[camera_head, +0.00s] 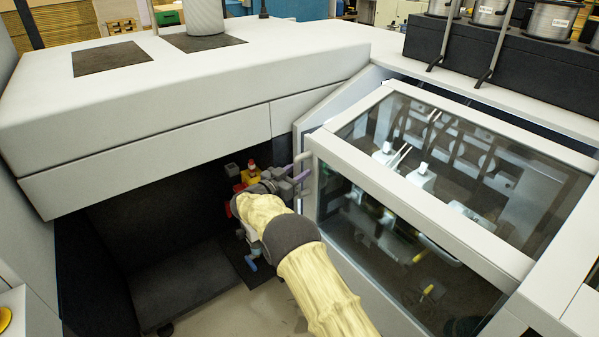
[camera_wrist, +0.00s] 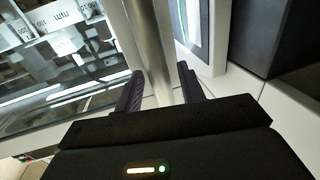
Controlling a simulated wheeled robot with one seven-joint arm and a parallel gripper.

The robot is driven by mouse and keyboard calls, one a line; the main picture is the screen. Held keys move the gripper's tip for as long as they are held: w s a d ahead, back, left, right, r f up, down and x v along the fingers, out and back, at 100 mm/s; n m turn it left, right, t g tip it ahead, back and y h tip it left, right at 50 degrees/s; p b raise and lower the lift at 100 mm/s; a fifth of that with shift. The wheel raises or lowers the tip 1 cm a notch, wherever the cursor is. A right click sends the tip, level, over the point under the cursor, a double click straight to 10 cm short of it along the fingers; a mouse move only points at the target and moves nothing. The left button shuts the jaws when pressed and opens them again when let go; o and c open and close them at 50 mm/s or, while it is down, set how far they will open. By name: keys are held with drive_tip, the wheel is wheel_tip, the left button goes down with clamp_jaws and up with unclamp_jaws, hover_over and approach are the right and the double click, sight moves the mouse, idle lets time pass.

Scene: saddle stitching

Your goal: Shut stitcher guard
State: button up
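The stitcher guard (camera_head: 428,217) is a white-framed cover with dark glass panes on its sloping top and its front. Its left edge stands beside the machine's side panel, and I cannot tell whether it is fully shut. A pale bar handle (camera_head: 308,180) sits at its left front edge. My gripper (camera_head: 302,166) is at this handle. In the wrist view, the metal handle bar (camera_wrist: 151,45) runs between my two dark fingers (camera_wrist: 160,85). A narrow gap shows beside the right finger, so the fingers look open around the bar. Finger contact on the far side is hidden.
A long white machine cover (camera_head: 170,105) overhangs a dark recess left of my arm. Wire spools (camera_head: 550,18) stand on a dark box at the top right. The stitching parts show lit behind the guard's glass. Some floor (camera_head: 235,310) is clear below my arm.

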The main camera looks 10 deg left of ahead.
drive_tip(key=v, duration=1.7)
drive_tip(key=shift+s+a+b, duration=0.25)
drive_tip(key=shift+b, duration=0.1)
